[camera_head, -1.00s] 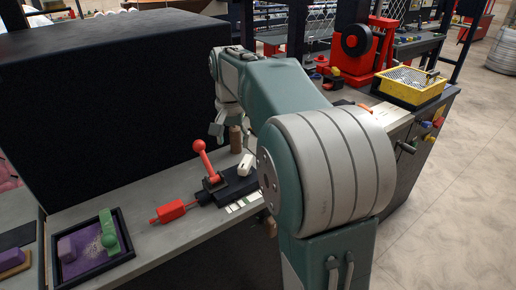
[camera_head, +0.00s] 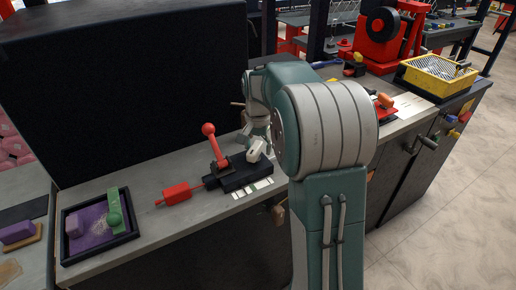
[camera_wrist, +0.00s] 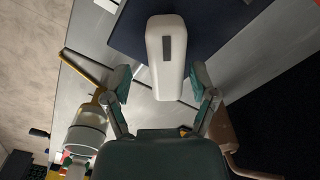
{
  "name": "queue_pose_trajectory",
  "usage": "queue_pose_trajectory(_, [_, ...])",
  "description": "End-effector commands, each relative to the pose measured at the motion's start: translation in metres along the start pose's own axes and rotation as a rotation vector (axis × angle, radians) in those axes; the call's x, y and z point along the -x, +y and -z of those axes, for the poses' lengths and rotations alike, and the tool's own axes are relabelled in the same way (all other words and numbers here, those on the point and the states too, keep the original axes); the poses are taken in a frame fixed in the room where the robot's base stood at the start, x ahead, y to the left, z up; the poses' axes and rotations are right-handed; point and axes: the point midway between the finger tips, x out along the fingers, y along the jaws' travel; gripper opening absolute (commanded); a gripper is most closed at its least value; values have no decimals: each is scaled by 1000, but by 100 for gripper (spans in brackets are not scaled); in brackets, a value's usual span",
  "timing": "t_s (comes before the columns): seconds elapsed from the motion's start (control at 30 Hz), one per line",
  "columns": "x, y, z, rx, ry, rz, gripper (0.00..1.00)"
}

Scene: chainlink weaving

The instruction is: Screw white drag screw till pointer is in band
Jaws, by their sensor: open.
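A white rounded piece (camera_head: 258,150), which looks like the drag screw's knob, stands on a dark block (camera_head: 240,178) on the bench. In the wrist view the white piece (camera_wrist: 166,55) is large, with a dark grey strip on its face. My gripper (camera_wrist: 160,82) is open, with one fingertip on each side of the white piece's near end. I cannot tell whether the fingertips touch it. In the head view my forearm partly hides the gripper. White strips (camera_head: 253,190) lie along the block's front edge. I cannot make out a pointer or band.
A red ball-topped lever (camera_head: 213,143) rises beside the block, with a red handle (camera_head: 177,193) to its left. A black tray (camera_head: 70,252) stands farther left. A large black panel (camera_head: 120,90) closes off the back. A yellow basket (camera_head: 432,78) sits at right.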

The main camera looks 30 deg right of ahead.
Motion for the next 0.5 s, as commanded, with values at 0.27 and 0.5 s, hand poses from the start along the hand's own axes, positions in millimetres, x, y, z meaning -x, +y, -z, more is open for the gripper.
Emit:
queue_pose_trajectory(0.27, [-7, -1, -1, 1, 2, 0, 74])
queue_pose_trajectory(0.5, [-7, 0, 1, 1, -1, 1, 7])
